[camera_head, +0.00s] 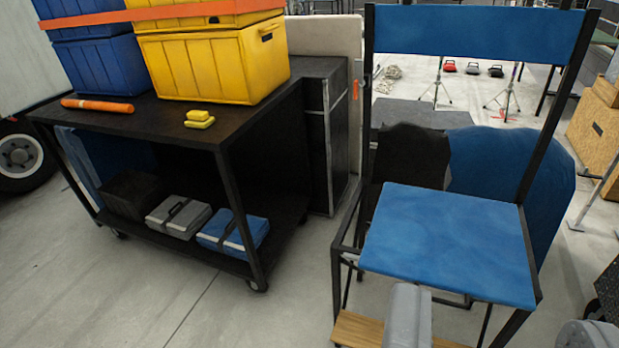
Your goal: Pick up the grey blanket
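A grey, flat bundle with a dark strap or handle (178,216) lies on the lower shelf of the black cart, left of centre. It is the only grey bundle I make out; I cannot tell for sure that it is the blanket. It sits between a dark box on its left and a blue bundle on its right. Two grey rounded finger shapes at the bottom right edge look like my gripper (498,328).
The black cart (130,122) carries yellow and blue crates, an orange roll and small yellow blocks. The blue bundle (233,232) is on its lower shelf. A tall blue director's chair (448,240) stands close in front, at right. Bare floor (130,300) lies before the cart.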

